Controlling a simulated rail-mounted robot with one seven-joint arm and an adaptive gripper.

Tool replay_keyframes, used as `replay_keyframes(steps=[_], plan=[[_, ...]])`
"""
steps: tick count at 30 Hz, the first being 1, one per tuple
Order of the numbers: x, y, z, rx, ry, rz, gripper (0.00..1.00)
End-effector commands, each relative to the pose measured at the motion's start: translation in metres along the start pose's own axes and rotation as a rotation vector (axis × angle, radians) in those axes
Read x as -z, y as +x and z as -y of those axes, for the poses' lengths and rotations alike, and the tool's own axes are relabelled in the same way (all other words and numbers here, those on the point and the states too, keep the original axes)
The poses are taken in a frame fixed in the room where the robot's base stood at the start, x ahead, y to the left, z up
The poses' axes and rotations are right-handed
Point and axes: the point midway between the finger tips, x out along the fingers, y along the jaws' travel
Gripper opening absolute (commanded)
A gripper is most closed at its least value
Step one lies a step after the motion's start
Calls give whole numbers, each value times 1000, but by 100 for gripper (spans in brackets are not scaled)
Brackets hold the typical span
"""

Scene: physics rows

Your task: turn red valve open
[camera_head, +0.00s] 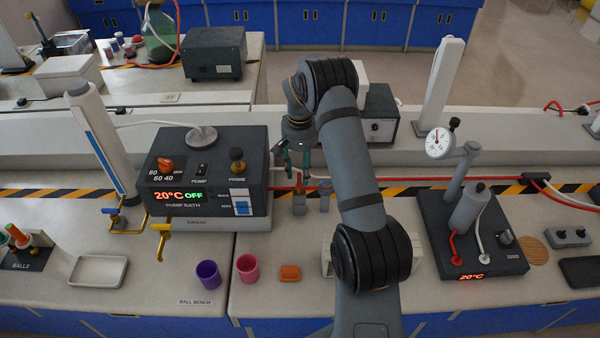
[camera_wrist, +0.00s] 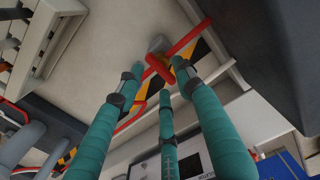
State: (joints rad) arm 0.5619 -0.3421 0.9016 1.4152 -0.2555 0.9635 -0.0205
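A red valve handle shows in the wrist view (camera_wrist: 158,68), set at a slant across a red tube. In the head view a small red-brown valve body (camera_head: 300,202) stands on the red line right of the pump bath. My gripper (camera_head: 296,172) hangs pointing down just above it. In the wrist view my gripper's teal fingers (camera_wrist: 160,75) are spread, with the handle between or just beyond their tips. I see space beside the handle at the left tip; contact at the right tip cannot be told.
The dark pump bath (camera_head: 205,180) reading "20°C OFF" stands close on the left. A grey fitting (camera_head: 325,197) sits just right of the valve. Yellow taps (camera_head: 162,238), purple (camera_head: 208,275) and pink (camera_head: 248,268) cups are nearer the front. A heater stand (camera_head: 472,245) is at right.

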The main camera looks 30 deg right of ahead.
Motion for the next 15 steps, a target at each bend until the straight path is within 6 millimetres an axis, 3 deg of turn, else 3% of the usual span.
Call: replay_keyframes(steps=[6, 15], plan=[[0, 18, -1, 0, 3, 0, 36], [0, 21, -1, 0, 2, -1, 36]])
